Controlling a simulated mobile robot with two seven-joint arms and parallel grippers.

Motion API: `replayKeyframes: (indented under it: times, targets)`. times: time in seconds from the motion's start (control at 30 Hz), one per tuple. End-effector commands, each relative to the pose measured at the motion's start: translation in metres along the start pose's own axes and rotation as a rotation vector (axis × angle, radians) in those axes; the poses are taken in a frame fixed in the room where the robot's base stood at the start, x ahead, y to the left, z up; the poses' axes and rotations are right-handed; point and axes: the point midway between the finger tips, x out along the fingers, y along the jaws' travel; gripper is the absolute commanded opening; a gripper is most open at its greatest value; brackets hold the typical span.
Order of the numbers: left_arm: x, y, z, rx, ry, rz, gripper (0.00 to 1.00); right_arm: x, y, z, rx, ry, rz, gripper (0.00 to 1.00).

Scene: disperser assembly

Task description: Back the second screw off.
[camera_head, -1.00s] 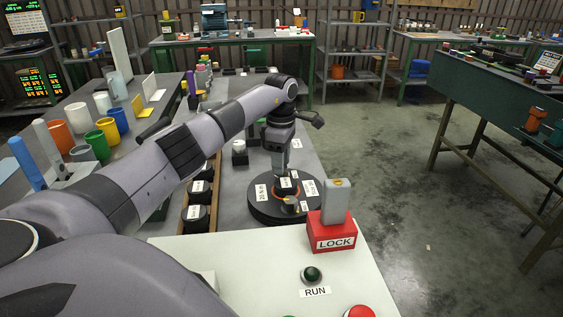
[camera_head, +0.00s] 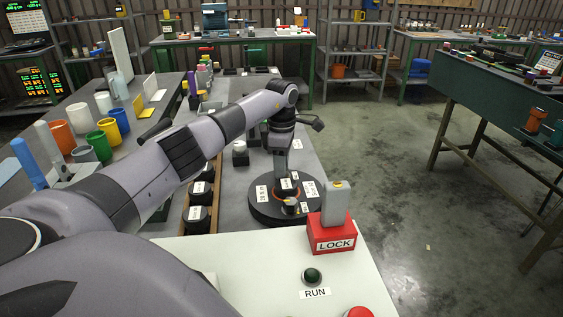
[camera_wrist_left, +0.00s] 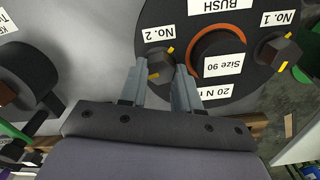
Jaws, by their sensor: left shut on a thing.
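A round black disc (camera_head: 252,208) lies on the bench; it fills the upper part of the left wrist view (camera_wrist_left: 240,90). It carries white labels and an orange ring (camera_wrist_left: 192,53). The second screw (camera_wrist_left: 160,62), a dark hex head with yellow marks beside the "No. 2" label, sits between my left fingers. My left gripper (camera_wrist_left: 160,85) is shut on it, pointing down at the disc. In the head view my left gripper (camera_head: 280,180) hides this screw. The first screw (camera_wrist_left: 279,47) stands at the "No. 1" label, clear of the fingers.
A red LOCK block (camera_head: 332,240) with a grey upright piece (camera_head: 336,205) stands close to the disc. A pale panel with a green RUN button (camera_head: 312,277) is in front. Black round parts (camera_head: 199,218) line the bench left of the disc, beneath my arm.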

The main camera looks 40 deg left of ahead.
Motion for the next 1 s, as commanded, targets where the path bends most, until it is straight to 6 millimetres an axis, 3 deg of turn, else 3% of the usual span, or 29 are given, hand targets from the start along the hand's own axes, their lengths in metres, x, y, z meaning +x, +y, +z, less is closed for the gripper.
replayKeyframes:
  times: [1.0]
  targets:
    - [-0.003,-0.001,0.002,-0.914,-0.003,0.0,0.01,-0.03,0.0,-0.042,0.0,0.003,0.001,0.43]
